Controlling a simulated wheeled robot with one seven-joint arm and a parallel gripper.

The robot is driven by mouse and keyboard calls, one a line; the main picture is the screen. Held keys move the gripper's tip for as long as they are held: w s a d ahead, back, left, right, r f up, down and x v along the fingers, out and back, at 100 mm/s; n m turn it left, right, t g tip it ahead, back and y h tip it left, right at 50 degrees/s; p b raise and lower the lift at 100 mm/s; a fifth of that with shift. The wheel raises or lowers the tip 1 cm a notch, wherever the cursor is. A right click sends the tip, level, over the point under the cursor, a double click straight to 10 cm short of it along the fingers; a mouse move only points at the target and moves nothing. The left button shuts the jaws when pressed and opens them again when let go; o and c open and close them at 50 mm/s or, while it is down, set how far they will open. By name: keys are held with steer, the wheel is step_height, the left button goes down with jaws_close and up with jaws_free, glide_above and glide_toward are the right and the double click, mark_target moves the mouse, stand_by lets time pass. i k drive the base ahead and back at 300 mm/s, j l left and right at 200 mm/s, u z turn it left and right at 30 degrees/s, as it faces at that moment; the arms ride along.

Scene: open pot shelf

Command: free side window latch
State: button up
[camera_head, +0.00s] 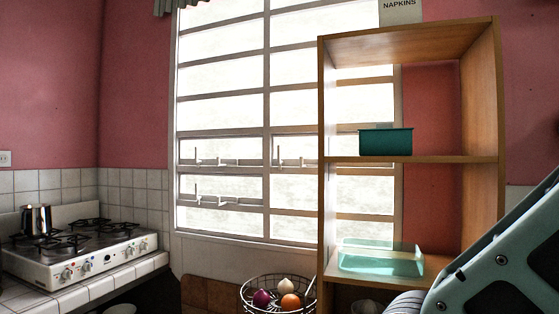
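The window (222,115) fills the middle of the head view, with a pale frame and several bright panes. White latches sit on its lower rails: one at the left of the upper rail (197,155), one further right (281,157) close to the shelf, and one at the left on the lower rail (197,191). Each shows a short upright handle and a thin horizontal rod. Which of them is the side latch I cannot tell. The right part of the window is behind the open wooden shelf. My gripper is not in view; only part of my arm shows at the lower right.
The wooden shelf (490,110) stands before the window's right side, holding a dark teal bin (386,142) and a clear teal tray (380,262). A wire basket (247,297) of onions and an orange fruit is below. A stove (85,262) with a metal pot (37,220) is left.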

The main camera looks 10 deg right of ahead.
mark_target(278, 162)
steer(key=i+j, duration=0.45)
steer(key=i, duration=0.15)
steer(key=i+j, duration=0.45)
steer(key=i, duration=0.2)
steer(key=i+j, duration=0.45)
steer(key=i, duration=0.15)
steer(key=i+j, duration=0.45)
steer(key=i, duration=0.15)
steer(key=u, duration=0.05)
